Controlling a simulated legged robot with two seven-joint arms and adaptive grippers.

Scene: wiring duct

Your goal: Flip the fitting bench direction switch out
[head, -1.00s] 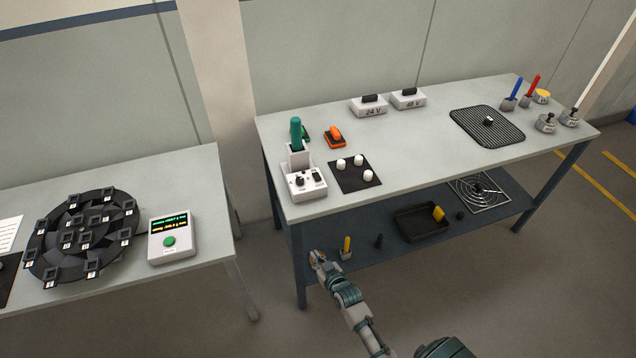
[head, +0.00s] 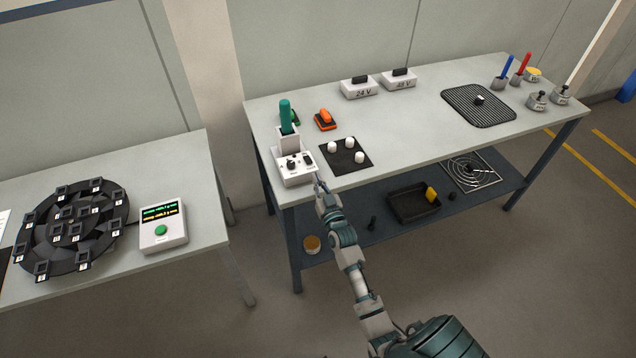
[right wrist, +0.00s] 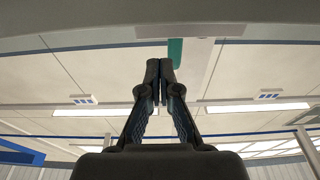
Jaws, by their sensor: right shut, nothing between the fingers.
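The white control box (head: 296,180) stands at the front left corner of the fitting bench. Its top carries a dark knob (head: 291,164) and, to the right, a small dark switch (head: 308,159); the switch position is too small to read. A green-handled tool (head: 286,115) stands upright in a holder behind these controls. My right gripper (head: 318,179) is shut and empty, at the box's front right edge, close to it; I cannot tell whether it touches. In the right wrist view its closed fingers (right wrist: 160,67) point up, just below a pale edge. My left gripper is out of view.
A black mat (head: 346,168) with white knobs lies right of the box. An orange tool (head: 325,120) lies behind it. The lower shelf holds a black tray (head: 412,214). A second table (head: 205,225) with a black wheel stands left. The bench's middle is clear.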

